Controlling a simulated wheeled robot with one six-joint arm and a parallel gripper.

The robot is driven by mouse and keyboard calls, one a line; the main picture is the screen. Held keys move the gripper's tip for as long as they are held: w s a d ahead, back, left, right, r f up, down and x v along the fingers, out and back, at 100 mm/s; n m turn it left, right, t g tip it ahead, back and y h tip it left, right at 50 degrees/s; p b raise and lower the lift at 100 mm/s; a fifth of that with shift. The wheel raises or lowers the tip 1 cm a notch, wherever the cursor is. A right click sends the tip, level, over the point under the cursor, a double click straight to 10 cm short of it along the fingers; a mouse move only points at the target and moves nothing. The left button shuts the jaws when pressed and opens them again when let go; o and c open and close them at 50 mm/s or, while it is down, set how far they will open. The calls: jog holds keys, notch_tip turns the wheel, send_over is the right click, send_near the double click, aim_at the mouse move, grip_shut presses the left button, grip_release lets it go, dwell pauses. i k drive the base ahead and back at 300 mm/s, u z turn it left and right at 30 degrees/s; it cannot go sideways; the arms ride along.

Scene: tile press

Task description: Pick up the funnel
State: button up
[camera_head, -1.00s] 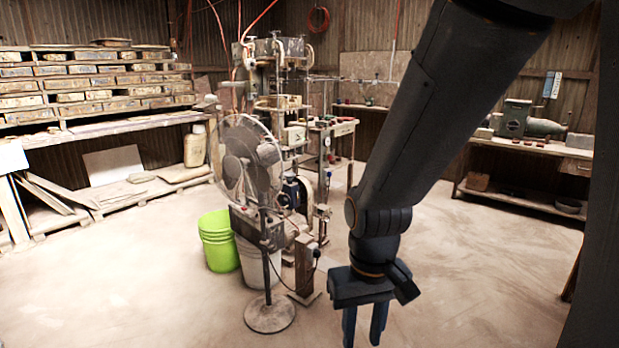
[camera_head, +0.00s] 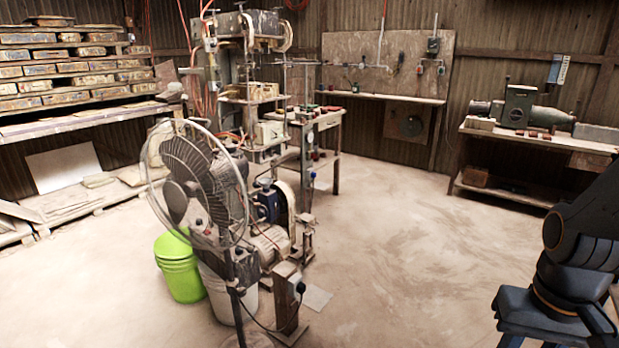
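I cannot make out a funnel anywhere in this view. My gripper (camera_head: 548,320) is at the lower right corner, pointing down over the bare floor, with the dark arm (camera_head: 590,225) above it. The bottom edge of the picture cuts off its fingertips, so its opening and anything between the fingers are hidden.
A standing fan (camera_head: 190,185), a green bucket (camera_head: 180,270) and a white bucket (camera_head: 215,298) stand before the tile press (camera_head: 255,110). Stocked shelves (camera_head: 65,75) line the left wall. A workbench (camera_head: 540,140) stands back right. The floor (camera_head: 400,260) between is clear.

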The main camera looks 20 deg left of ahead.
aim_at(266, 186)
jog(key=z, duration=0.05)
jog(key=i, duration=0.9)
jog(key=u, duration=0.85)
jog(key=i, duration=0.8)
jog(key=u, duration=0.65)
